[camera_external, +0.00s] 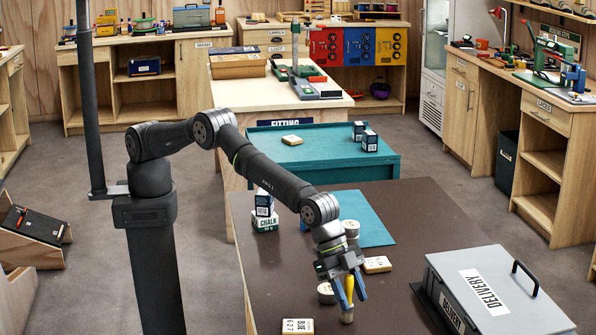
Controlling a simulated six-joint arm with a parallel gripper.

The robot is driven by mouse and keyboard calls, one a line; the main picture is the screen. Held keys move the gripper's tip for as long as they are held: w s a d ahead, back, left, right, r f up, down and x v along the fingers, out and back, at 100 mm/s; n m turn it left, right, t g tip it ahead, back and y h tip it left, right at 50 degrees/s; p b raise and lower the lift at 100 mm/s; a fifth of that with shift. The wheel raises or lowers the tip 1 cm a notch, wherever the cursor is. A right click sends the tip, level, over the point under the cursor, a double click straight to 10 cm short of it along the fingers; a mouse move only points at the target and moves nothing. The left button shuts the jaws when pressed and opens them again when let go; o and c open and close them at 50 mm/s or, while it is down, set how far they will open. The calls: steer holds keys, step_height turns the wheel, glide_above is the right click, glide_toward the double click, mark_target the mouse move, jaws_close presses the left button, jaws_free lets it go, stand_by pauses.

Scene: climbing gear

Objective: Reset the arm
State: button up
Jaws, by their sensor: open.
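My arm reaches from its dark column on the left over the brown table (290,200). My gripper (348,290) points down near the table's front, with blue fingertips. It is open, with one finger on each side of an upright yellow-handled tool (349,283), perhaps a brush, whose pale lower end (346,317) is near the tabletop. I cannot tell whether the fingers touch it. A pale round item (325,292) is just left of the gripper, partly hidden. A pale block (377,264) lies to the right behind it.
A grey DELIVERY case (480,285) stands at the right. A labelled block (297,326) lies at the front. A chalk container (264,220) with a small box (263,204) on top stands left of the forearm. A teal mat (370,220) and teal table (320,150) lie behind.

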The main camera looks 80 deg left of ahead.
mark_target(351, 278)
steer(key=shift+r, duration=0.1)
steer(key=v, duration=1.2)
steer(key=x, duration=1.1)
steer(key=shift+w+d+f, duration=0.1)
steer(key=shift+d+f, duration=0.1)
steer(key=shift+f, duration=0.15)
steer(key=shift+w+d+r, duration=0.1)
steer(key=shift+r, duration=0.15)
step_height(351, 278, up, 3)
steer(key=shift+r, duration=0.1)
steer(key=shift+s+r, duration=0.4)
steer(key=shift+s, duration=0.15)
